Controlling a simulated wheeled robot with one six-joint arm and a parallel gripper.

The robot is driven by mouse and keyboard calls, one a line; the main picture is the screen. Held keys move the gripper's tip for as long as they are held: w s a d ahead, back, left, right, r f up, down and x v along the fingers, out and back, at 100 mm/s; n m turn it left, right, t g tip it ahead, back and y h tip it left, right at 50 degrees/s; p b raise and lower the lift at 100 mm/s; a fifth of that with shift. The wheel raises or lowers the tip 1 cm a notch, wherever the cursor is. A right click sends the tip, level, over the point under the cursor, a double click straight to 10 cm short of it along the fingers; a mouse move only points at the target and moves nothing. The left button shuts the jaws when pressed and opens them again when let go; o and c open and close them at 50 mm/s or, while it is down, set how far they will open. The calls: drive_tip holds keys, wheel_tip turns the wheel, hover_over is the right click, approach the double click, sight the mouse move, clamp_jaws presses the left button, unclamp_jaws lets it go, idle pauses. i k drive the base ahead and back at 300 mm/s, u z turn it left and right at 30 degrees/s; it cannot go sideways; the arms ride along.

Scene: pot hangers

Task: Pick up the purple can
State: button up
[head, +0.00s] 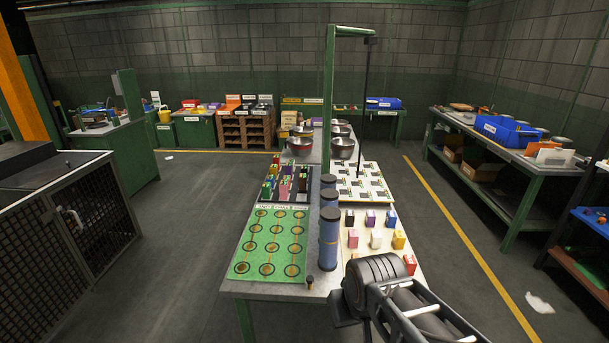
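A small purple block-like item (370,218) stands in the back row of a pale mat (363,262) on the table, between a black one (349,218) and a blue one (391,218). I cannot tell whether it is the purple can. Small cans or bottles of several colours (285,186), some purple-looking, stand on a dark board left of the green post; they are too small to tell apart. My dark and silver arm enters at the lower right, over the table's front edge. I cannot make out any gripper fingers.
A tall blue column with dark rings (329,243) stands between the pale mat and a green mat with circles (270,244). A green post (329,90) rises mid-table. Metal bowls (342,148) stand at the back. A workbench (500,145) stands right.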

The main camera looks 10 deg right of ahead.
sight(288, 166)
drive_tip(key=u, duration=1.6)
drive_tip(key=i, duration=3.7)
drive_tip(key=z, duration=1.95)
drive_tip(key=i, duration=4.3)
drive_tip(key=u, duration=0.05)
